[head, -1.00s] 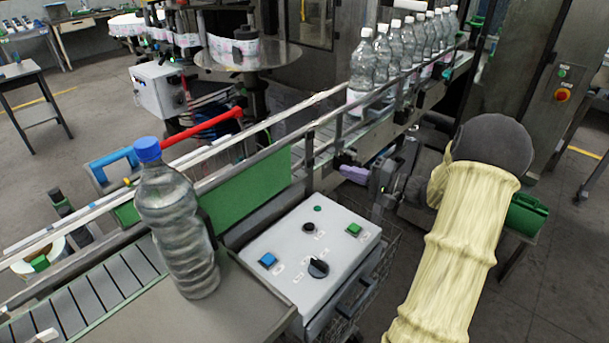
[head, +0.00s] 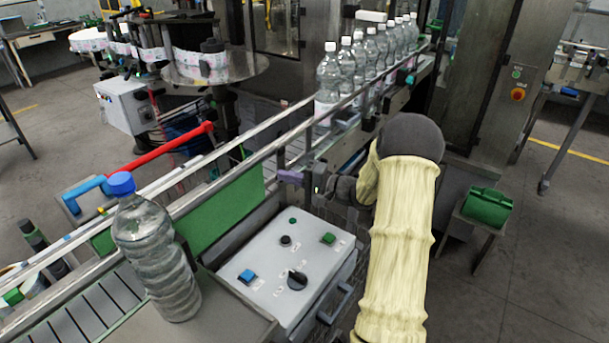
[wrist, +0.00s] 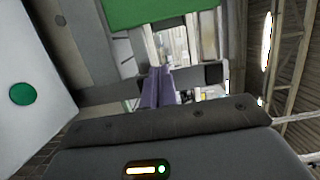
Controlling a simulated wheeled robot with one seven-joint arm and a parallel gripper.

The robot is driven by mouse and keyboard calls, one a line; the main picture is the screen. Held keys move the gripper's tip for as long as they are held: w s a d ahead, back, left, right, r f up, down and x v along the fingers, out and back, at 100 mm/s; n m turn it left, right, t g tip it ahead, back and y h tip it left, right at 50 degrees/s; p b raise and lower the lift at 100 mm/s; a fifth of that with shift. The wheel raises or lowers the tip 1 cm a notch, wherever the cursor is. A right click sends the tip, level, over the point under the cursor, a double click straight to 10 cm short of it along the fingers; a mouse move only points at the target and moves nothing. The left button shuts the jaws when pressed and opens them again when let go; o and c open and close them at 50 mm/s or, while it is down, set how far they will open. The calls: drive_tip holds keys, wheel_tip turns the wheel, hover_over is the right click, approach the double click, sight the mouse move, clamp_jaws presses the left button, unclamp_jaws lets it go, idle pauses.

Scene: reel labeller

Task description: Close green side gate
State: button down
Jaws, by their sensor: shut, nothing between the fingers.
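The green side gate (head: 228,208) is a flat green panel along the near side of the conveyor, below the metal rail. The bottle and control box partly overlap it in the head view. A green panel edge also shows at the top of the wrist view (wrist: 160,10). My gripper (head: 290,177) has purple fingers, shut and empty, just right of the panel's right end, below the rail. The fingers also show in the wrist view (wrist: 157,88), below the green panel. I cannot tell whether they touch it.
A control box (head: 285,268) with buttons and a knob stands in front of the gate. A blue-capped bottle (head: 155,250) stands at the left. Several white-capped bottles (head: 345,70) line the conveyor behind my arm. A green part (head: 487,207) sits on a stand at right.

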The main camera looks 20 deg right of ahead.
drive_tip(key=a, duration=0.1)
drive_tip(key=s+a+p, duration=0.1)
drive_tip(key=a, duration=0.2)
drive_tip(key=shift+s+p, duration=0.3)
drive_tip(key=shift+p, duration=0.05)
drive_tip(key=shift+f, duration=0.1)
